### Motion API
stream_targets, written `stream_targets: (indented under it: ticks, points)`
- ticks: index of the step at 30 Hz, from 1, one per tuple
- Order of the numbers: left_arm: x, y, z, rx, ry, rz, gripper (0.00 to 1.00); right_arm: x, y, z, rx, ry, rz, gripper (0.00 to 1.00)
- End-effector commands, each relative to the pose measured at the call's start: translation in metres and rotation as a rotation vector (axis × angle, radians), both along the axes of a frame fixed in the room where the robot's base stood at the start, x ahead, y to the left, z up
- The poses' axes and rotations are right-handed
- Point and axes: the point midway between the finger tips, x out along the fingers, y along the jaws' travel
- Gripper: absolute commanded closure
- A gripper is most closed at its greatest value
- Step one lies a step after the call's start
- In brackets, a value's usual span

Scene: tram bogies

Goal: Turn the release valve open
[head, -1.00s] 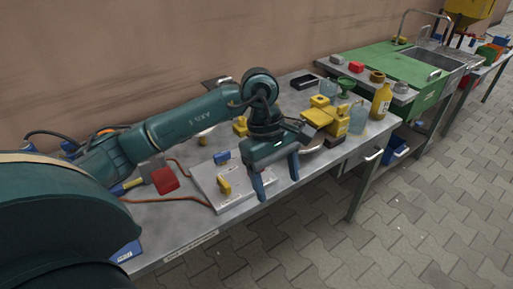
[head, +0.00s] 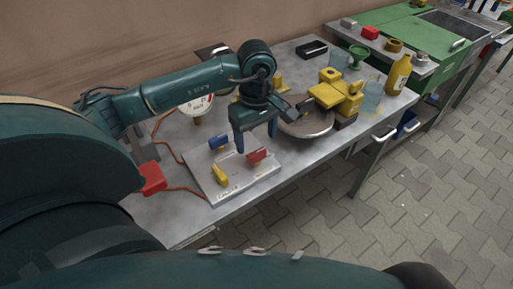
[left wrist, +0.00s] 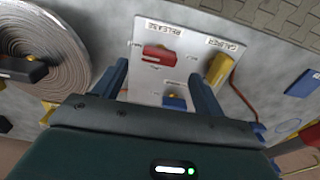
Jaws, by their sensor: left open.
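The release valve has a red handle (head: 257,155) and stands on the right part of a pale panel (head: 240,186). In the left wrist view the red handle (left wrist: 159,53) lies under the label RELEASE, crosswise to my fingers. A yellow valve (head: 220,174) and a blue valve (head: 218,142) share the panel. The yellow one (left wrist: 218,68) is labelled CALIPER. My left gripper (head: 255,143) is open and empty, above the panel's back right part. In the left wrist view the red handle shows between and beyond the fingertips (left wrist: 160,70), apart from them. My right gripper is not in view.
A coiled grey hose (head: 308,128) lies right of the panel, with yellow blocks (head: 343,97) beside it. A gauge (head: 197,105) stands behind the panel. A red-ended tool (head: 152,179) and an orange hose are at left. A yellow bottle (head: 398,75) stands at the right edge.

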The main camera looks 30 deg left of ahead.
Motion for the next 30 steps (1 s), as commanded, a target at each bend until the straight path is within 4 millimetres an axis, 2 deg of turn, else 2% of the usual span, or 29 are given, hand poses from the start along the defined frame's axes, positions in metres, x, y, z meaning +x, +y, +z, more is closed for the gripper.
stream_targets:
  ticks: [3,9,21,30]
  points:
    - [-0.001,0.0,-0.024,-0.001,0.006,0.001,0.29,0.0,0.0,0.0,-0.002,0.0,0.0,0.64]
    - [0.0,-0.001,-0.047,-0.001,0.002,0.0,0.29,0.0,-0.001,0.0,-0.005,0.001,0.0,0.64]
    - [0.0,0.0,-0.053,-0.001,-0.001,0.0,0.3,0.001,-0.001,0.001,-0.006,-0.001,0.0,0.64]
    - [0.0,0.0,-0.053,-0.001,-0.001,0.0,0.54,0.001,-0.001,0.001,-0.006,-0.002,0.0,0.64]
